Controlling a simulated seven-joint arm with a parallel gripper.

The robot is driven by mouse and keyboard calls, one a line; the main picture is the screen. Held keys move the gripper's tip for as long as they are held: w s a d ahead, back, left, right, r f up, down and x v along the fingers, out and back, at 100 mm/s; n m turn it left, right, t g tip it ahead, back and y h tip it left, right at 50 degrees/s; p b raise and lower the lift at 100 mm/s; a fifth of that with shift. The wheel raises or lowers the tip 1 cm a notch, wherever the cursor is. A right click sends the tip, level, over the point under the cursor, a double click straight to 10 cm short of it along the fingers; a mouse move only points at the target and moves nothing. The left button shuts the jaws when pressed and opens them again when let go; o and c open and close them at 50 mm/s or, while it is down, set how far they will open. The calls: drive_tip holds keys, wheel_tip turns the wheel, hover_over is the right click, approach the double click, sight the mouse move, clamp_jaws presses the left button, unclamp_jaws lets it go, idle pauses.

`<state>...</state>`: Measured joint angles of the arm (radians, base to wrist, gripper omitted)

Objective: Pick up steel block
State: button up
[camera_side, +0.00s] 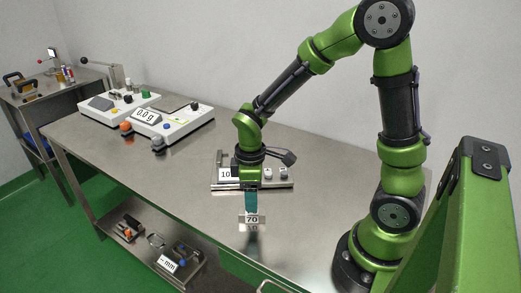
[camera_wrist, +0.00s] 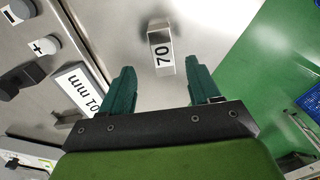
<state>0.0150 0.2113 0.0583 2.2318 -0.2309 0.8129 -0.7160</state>
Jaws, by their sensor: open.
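The steel block (camera_side: 252,219) is a small shiny block with a white "70" label, on the steel table. My gripper (camera_side: 251,207) points down right above it in the side view, its green fingers close to the block's top. In the wrist view the steel block (camera_wrist: 161,50) shows just beyond the fingertips, lined up with the gap between them. My gripper (camera_wrist: 160,78) is open, with one finger to each side of the block's near end. I cannot tell whether the fingertips reach down past the block's top. Nothing is held.
A measuring device with a "10 mm" display (camera_wrist: 84,90) and knobs stands close behind and left of my gripper. The table's front edge is near the block; bare steel lies right.

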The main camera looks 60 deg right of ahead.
sight(252, 215)
drive_tip(key=shift+s+a+f, duration=0.1)
drive_tip(key=shift+a+f, duration=0.05)
drive_tip(key=shift+f, duration=2.6)
drive_tip(key=shift+r, duration=0.1)
clamp_jaws()
